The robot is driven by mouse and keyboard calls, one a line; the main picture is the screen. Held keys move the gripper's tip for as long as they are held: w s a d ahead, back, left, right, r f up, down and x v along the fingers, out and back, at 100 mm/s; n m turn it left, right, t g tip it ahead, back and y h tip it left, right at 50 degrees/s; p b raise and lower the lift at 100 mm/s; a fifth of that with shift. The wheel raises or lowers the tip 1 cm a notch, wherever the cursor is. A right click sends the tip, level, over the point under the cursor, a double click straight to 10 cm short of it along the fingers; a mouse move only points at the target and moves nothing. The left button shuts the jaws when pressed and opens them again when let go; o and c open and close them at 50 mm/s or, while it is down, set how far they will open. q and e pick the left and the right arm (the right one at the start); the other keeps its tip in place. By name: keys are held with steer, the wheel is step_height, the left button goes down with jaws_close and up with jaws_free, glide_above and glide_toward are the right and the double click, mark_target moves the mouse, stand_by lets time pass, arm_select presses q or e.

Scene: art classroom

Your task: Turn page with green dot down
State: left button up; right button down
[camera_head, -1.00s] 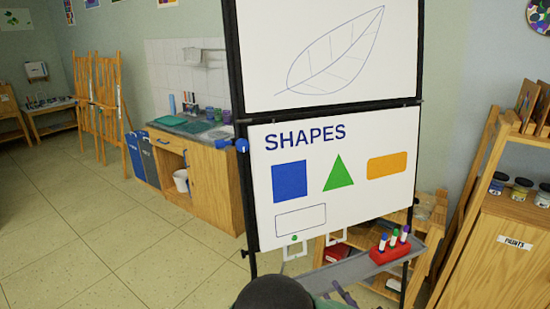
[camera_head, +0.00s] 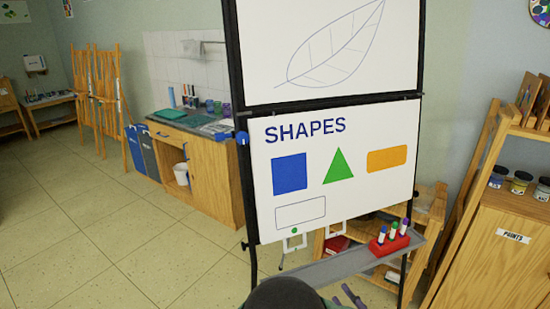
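A flip-chart stand carries a lower white page (camera_head: 345,195) headed "SHAPES", with a blue square, a green triangle, an orange rectangle and an empty outlined box. The green dot (camera_head: 294,230) is near the page's lower left edge, above a white square tab (camera_head: 295,241). An upper page (camera_head: 330,45) with a leaf drawing is above the dark crossbar. A dark rounded part of my arm shows at the bottom centre, below the page and apart from it. Small grey-purple parts beside it may be my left gripper (camera_head: 350,297); its opening is unclear. My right gripper is not visible.
A grey tray (camera_head: 345,268) below the page holds a red marker holder (camera_head: 389,243) with several markers. A wooden paint cabinet (camera_head: 495,250) stands at right. A sink cabinet (camera_head: 207,170) and easels stand at left. The tiled floor at left is clear.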

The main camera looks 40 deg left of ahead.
arm_select(q)
steer(key=shift+r+v, duration=0.2)
steer(key=shift+v, duration=1.05)
